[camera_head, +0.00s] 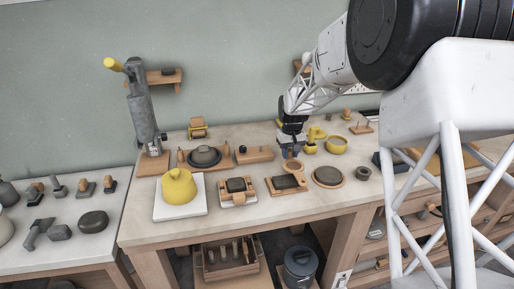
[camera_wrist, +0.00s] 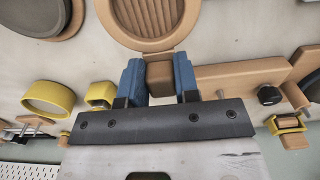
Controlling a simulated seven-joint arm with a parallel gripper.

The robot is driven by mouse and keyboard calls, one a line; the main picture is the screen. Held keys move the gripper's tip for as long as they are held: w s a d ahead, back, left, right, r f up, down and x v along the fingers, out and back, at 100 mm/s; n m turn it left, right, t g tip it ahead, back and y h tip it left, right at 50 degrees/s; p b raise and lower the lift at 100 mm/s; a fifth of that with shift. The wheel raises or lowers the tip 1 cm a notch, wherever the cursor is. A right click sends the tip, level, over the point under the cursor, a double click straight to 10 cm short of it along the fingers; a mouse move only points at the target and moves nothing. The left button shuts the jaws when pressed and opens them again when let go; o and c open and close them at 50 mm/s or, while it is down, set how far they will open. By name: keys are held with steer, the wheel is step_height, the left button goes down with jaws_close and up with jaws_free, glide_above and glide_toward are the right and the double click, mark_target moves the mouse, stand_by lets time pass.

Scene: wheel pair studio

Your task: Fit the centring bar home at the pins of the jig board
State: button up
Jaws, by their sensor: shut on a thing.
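My gripper (camera_head: 291,150) is low over the back middle of the bench. In the wrist view its blue fingers (camera_wrist: 160,82) are shut on a small wooden block (camera_wrist: 160,72). The block meets a round, ribbed wooden piece (camera_wrist: 150,15), seemingly as its handle; the round piece also shows just below the gripper in the head view (camera_head: 292,166). I cannot tell whether this is the centring bar. A wooden board with upright parts (camera_head: 254,155) lies left of the gripper; it also shows in the wrist view (camera_wrist: 235,78). Whether it is the jig board is unclear.
A yellow bowl (camera_head: 337,146) stands right of the gripper, with a small pegged board (camera_head: 362,129) beyond it. A dark-topped block (camera_head: 286,183) and a round dark disc (camera_head: 328,177) lie in front. A yellow lidded pot (camera_head: 178,189) stands on a white slab at the left.

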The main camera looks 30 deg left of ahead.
steer(key=s+a+r+m, duration=0.3)
steer(key=a+m, duration=0.3)
steer(key=a, duration=0.3)
steer(key=s+a+r+m, duration=0.3)
steer(key=a+m, duration=0.3)
steer(key=a, duration=0.3)
steer(key=s+a+r+m, duration=0.3)
steer(key=a+m, duration=0.3)
steer(key=a, duration=0.4)
steer(key=shift+s+r, duration=0.15)
steer(key=shift+r, duration=0.65)
steer(key=shift+f, duration=2.75)
steer(key=shift+f, duration=1.7)
